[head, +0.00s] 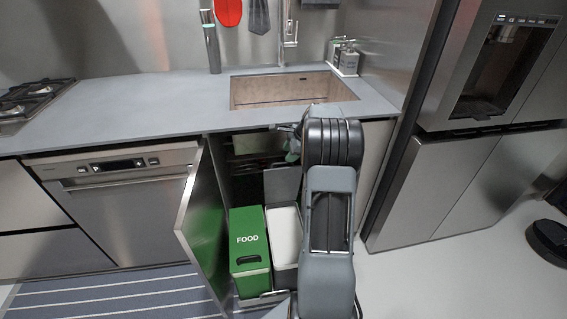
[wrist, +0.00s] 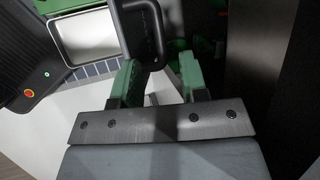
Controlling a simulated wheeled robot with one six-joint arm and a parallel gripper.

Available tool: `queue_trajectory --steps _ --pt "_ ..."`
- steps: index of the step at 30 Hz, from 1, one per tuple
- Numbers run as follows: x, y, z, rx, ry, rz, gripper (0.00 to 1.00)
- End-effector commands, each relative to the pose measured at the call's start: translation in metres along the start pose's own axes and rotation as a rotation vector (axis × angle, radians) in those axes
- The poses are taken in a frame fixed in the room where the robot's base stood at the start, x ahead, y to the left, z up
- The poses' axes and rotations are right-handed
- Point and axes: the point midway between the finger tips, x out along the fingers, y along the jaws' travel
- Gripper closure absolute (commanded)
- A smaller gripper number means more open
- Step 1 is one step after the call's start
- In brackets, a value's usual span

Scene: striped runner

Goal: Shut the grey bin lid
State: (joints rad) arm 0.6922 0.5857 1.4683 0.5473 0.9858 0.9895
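The grey bin (head: 286,279) stands in the open cabinet under the sink, right of the green FOOD bin (head: 249,246). Its top is open and shows a pale inside. The grey lid (head: 283,186) stands raised at the back of the bin. My arm covers the right side of the bin and lid in the head view. My gripper (head: 293,149) is above the raised lid, at the cabinet's upper opening, apparently not touching it. In the wrist view its green fingers (wrist: 160,72) are apart, with nothing clearly held between them.
The cabinet door (head: 203,228) stands open left of the bins. The counter edge and sink (head: 290,90) are close above my gripper. A striped runner (head: 105,299) lies at the left on the floor.

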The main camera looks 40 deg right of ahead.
Motion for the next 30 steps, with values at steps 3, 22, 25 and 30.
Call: queue_trajectory --steps 3,22,25,30 --pt "0.022 0.001 0.0 -0.001 -0.001 0.002 0.6" --pt "0.052 0.0 0.0 -0.002 0.001 -0.001 0.6" --pt "0.052 0.0 0.0 -0.002 0.001 0.0 0.63" --pt "0.052 0.0 0.0 -0.002 0.001 0.0 0.79"
